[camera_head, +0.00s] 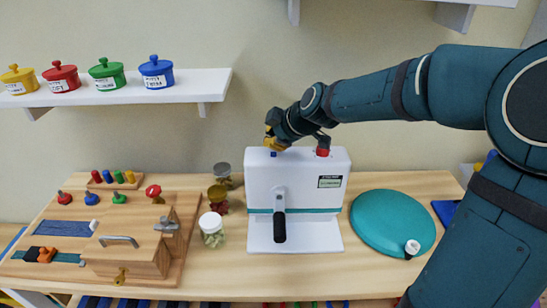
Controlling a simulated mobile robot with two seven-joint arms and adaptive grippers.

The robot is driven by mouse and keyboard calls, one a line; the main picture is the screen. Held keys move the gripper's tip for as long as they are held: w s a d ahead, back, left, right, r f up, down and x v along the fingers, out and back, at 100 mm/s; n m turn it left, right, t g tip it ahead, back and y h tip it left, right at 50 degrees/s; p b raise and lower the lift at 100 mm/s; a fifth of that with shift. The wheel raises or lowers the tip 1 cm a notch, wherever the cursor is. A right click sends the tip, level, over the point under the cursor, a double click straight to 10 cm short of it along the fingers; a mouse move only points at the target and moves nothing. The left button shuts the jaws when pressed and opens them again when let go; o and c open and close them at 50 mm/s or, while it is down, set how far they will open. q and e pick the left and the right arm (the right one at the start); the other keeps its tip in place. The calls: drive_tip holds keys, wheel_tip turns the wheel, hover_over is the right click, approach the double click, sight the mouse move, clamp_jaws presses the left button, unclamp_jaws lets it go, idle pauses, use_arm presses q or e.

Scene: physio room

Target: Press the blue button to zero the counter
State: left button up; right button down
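A white counter machine (262,181) stands upright on the wooden table. It has a front lever with a black grip (280,227) and a small greenish display (329,182). The blue button (274,154) is on its top at the left, and a red button (322,152) is on its top at the right. My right gripper (272,143) comes in from the right and is just above the blue button, pointing down. I cannot tell whether it touches the button, or whether its fingers are open or shut. My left gripper is not in view.
A wooden latch board (140,262) fills the table's left side. Jars, including a white-lidded one (212,229), stand between it and the machine. A teal disc (378,218) with a small white-topped item lies right. A shelf (205,84) with coloured pots is above left.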

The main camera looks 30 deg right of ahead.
drive_tip(key=c, duration=1.7)
unclamp_jaws()
clamp_jaws()
drive_tip(key=shift+f+b, duration=0.45)
drive_tip(key=shift+b, duration=0.25)
drive_tip(key=shift+f+b, duration=0.45)
drive_tip(key=shift+b, duration=0.1)
drive_tip(key=shift+r+p, duration=0.5)
drive_tip(key=shift+r, duration=0.4)
